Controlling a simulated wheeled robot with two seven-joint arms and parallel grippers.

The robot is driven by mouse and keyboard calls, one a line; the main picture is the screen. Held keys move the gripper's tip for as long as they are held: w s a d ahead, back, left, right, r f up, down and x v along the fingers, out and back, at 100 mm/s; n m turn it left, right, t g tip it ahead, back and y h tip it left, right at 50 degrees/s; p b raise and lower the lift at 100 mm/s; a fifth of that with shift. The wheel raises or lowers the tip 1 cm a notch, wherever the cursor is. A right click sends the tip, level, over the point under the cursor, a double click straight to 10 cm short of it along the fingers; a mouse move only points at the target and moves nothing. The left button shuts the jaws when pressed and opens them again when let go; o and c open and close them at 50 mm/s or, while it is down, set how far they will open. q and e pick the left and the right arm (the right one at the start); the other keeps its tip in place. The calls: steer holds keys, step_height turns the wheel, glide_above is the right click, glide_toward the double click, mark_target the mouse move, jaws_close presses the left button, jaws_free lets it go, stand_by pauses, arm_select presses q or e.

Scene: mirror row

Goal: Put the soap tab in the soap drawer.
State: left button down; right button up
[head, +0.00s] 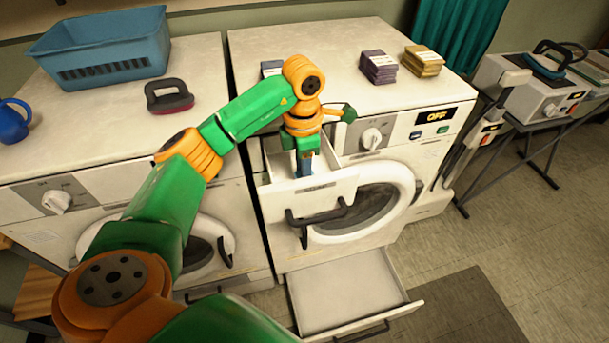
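The soap drawer (325,193) is pulled out of the front of the right-hand washer, a pale open-topped box with a dark handle below it. My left gripper (304,164) points down inside the drawer opening. A small blue piece, which looks like the soap tab (305,168), shows at its fingertips, low between the drawer walls. The fingers look closed on it, though the tab is small and partly hidden by them. I cannot see clearly whether it touches the drawer floor. My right gripper is not in view.
Blue-grey (271,68), purple (378,67) and yellow (423,61) labelled stacks stand on the washer top (330,45). The washer display (436,116) reads OFF. A lower drawer (345,295) is open. A blue basket (100,50) and dark-handled brush (170,97) sit left.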

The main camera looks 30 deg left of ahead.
arm_select(q)
steer(key=shift+f, duration=0.7)
steer(key=shift+w+f, duration=0.2)
steer(key=shift+f, duration=0.1)
steer(key=shift+f, duration=0.1)
steer(key=c, duration=0.8)
jaws_free()
steer(key=shift+s, duration=0.1)
step_height(320, 180, up, 12)
steer(key=shift+r+p, duration=0.2)
steer(key=shift+p, duration=0.7)
